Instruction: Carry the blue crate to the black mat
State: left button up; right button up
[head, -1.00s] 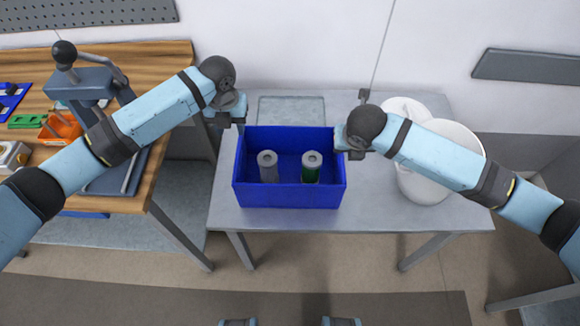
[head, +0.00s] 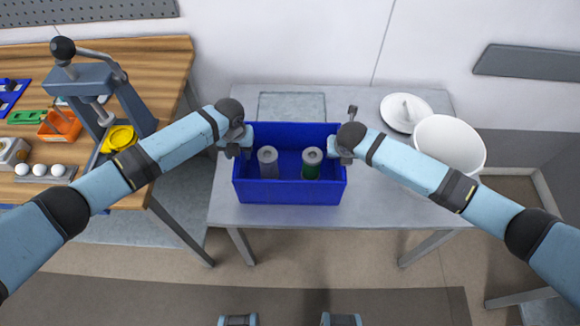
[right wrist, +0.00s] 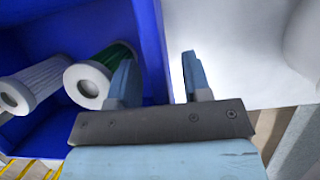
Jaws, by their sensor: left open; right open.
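The blue crate (head: 290,192) stands upright on the grey metal table, with a grey cylinder (head: 267,160) and a green-and-grey cylinder (head: 311,163) inside. My left gripper (head: 243,147) is at the crate's left wall, open; its fingertips are partly hidden. My right gripper (head: 340,152) is at the right wall. In the right wrist view the open right gripper (right wrist: 160,78) has one finger inside the crate (right wrist: 150,40) and one outside, with the wall between them. I cannot make out a black mat in these views.
The grey table (head: 390,195) has a white bucket (head: 450,146) and a white lid (head: 405,112) on its right, and a flat grey plate (head: 290,106) behind the crate. A wooden bench (head: 150,60) with a lever press (head: 90,80) and small parts is at the left.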

pick_arm(q)
jog(key=shift+f, duration=0.3)
pick_arm(e)
jog(key=shift+w+f, duration=0.1)
jog(key=shift+f, duration=0.25)
pick_arm(q)
jog(key=shift+c, duration=0.3)
pick_arm(e)
jog(key=shift+c, duration=0.3)
pick_arm(q)
grip_shut()
pick_arm(e)
grip_shut()
pick_arm(q)
jog(key=shift+r, duration=0.2)
pick_arm(e)
jog(key=shift+r, duration=0.2)
